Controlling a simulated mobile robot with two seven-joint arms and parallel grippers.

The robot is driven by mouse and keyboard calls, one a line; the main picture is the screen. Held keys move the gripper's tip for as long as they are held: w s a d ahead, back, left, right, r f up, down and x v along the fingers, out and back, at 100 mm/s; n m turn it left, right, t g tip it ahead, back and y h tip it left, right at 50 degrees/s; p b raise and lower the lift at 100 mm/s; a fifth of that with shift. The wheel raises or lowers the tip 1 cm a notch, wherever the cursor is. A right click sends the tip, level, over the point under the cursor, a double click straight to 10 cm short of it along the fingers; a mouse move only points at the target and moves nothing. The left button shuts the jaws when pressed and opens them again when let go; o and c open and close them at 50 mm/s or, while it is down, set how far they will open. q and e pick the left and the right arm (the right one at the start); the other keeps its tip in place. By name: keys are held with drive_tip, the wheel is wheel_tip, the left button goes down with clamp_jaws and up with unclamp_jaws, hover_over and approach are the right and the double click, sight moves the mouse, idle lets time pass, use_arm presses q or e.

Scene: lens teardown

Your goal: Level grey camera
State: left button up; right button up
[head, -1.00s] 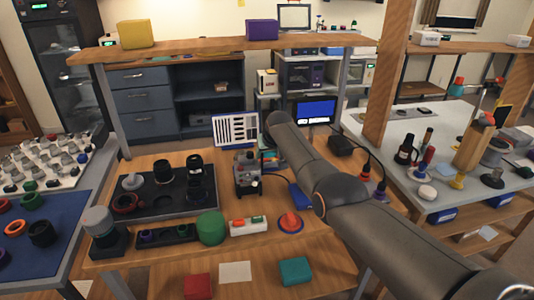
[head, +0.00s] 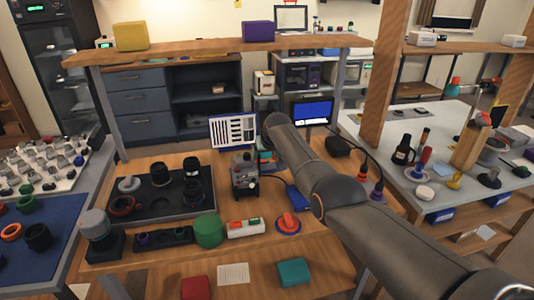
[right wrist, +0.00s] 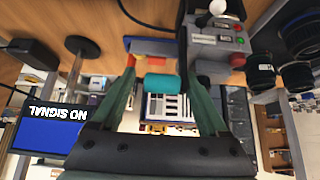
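A grey boxy device with a dark knob and small buttons, which I take for the grey camera (head: 244,174), stands on the wooden bench in the middle of the head view. In the right wrist view, which is upside down, the grey camera (right wrist: 214,42) shows at the top right with red and green buttons. Whether it is level I cannot tell. My right gripper (right wrist: 160,68) is open, with its two green fingers apart beside the camera. A teal cylinder (right wrist: 162,83) shows between them, apparently beyond. In the head view the forearm hides the right fingers. My left gripper is out of view.
A dark tray (head: 150,205) with lens barrels lies left of the camera. A green cylinder (head: 208,230), a white switch box (head: 246,228) and a red-orange knob (head: 288,222) stand in front. A striped chart (head: 233,131) and a blue monitor (head: 312,112) stand behind.

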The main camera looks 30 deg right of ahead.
drive_tip(key=shift+r, duration=0.1)
drive_tip(key=shift+p+v, duration=0.75)
drive_tip(key=shift+p, duration=0.25)
drive_tip(key=p+v, duration=0.1)
drive_tip(key=v, duration=1)
